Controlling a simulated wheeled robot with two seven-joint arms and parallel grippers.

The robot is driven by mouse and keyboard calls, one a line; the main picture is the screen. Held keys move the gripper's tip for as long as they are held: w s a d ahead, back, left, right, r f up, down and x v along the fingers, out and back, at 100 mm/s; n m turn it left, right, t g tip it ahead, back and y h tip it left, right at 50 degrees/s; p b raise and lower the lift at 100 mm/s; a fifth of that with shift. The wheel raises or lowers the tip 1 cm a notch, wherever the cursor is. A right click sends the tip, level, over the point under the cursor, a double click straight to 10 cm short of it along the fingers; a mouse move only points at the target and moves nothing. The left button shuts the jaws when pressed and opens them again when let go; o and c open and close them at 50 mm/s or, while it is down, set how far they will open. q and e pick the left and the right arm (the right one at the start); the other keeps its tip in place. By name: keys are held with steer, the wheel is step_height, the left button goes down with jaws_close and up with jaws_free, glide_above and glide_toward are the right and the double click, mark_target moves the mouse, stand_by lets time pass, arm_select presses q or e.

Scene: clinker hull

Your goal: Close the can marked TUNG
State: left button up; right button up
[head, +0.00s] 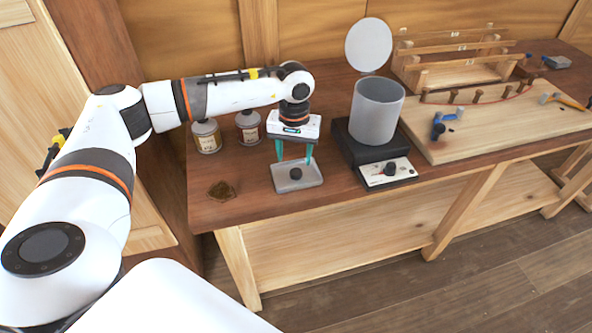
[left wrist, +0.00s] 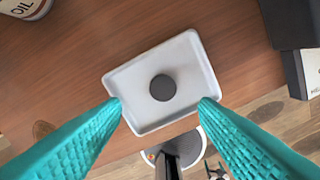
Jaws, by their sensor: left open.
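Two small cans stand side by side at the back left of the bench in the head view, a left can (head: 206,136) and a right can (head: 249,127). Their labels are too small to read there, and I cannot tell which is TUNG. In the left wrist view a can (left wrist: 26,8) with "OIL" on its label is cut off at the top left corner. A small dark round cap (head: 295,173) lies on a shallow grey tray (head: 311,178). My left gripper (head: 295,160) is open above the tray, its fingers apart on either side of the cap (left wrist: 162,88). My right gripper is not in view.
A grey pot (head: 377,112) with its round lid (head: 368,45) raised stands on a black heater (head: 345,143) right of the tray. A brown patch (head: 221,190) lies near the front left edge. A wooden board (head: 470,135) with tools is at the right.

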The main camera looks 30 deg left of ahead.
mark_target(296, 172)
arm_select(q)
steer(key=shift+f, duration=0.2)
steer(key=shift+w+f+p, duration=0.15)
steer(key=shift+f+p, duration=0.3)
steer(key=shift+f, duration=0.85)
steer(key=shift+w+f+p, duration=0.15)
steer(key=shift+f+p, duration=0.3)
steer(key=shift+f, duration=0.85)
steer(key=shift+c, duration=0.3)
steer(key=c, duration=1)
